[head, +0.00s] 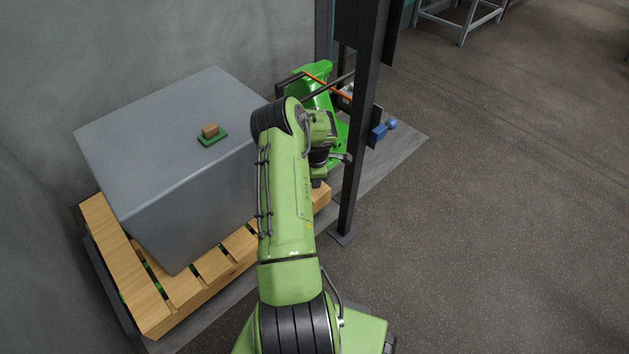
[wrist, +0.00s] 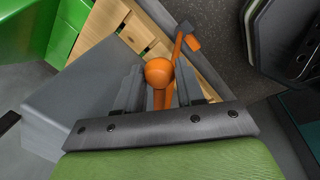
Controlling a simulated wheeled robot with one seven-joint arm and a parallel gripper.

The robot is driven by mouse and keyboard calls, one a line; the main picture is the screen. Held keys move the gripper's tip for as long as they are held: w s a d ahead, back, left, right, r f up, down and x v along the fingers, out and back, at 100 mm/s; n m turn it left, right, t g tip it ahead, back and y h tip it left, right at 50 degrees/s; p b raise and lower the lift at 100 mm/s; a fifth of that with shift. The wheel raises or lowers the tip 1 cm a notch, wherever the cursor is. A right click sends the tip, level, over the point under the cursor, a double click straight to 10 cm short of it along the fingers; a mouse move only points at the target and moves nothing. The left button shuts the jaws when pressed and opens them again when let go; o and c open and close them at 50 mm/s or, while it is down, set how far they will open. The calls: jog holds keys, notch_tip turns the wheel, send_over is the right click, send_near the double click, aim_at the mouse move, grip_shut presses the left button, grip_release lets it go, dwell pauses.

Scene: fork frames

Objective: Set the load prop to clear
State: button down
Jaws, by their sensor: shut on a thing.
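An orange ball knob (wrist: 159,72) on an orange rod shows in the wrist view, likely part of the load prop. My gripper (wrist: 160,88) is shut on it, one grey jaw on each side. An orange arm with a dark end (wrist: 187,28) rises to the upper right of the knob. In the head view my arm hides the knob and the jaws. A thin orange bar (head: 328,86) slants across the green machine (head: 318,98) behind my wrist; I cannot tell whether it joins the held knob.
A large grey block (head: 170,140) sits on a wooden pallet (head: 120,265) at left, with a small green-and-brown item (head: 211,134) on top. A dark post (head: 359,130) stands just right of my wrist. A blue fitting (head: 381,131) lies beyond it. Open floor (head: 490,220) extends right.

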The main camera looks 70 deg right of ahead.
jog(key=shift+d+r, duration=0.1)
jog(key=shift+d, duration=0.15)
jog(key=c, duration=0.7)
grip_release()
jog(key=shift+w, duration=0.1)
jog(key=a+r+p, duration=0.1)
jog(key=r, duration=0.4)
jog(key=s+a+r+p, duration=0.1)
jog(key=r+p, duration=0.1)
jog(key=r, duration=0.3)
jog(key=r+p, duration=0.1)
jog(key=r, duration=0.4)
jog(key=shift+s+a+r, duration=0.2)
jog(key=shift+s+a, duration=0.1)
jog(key=shift+a, duration=0.1)
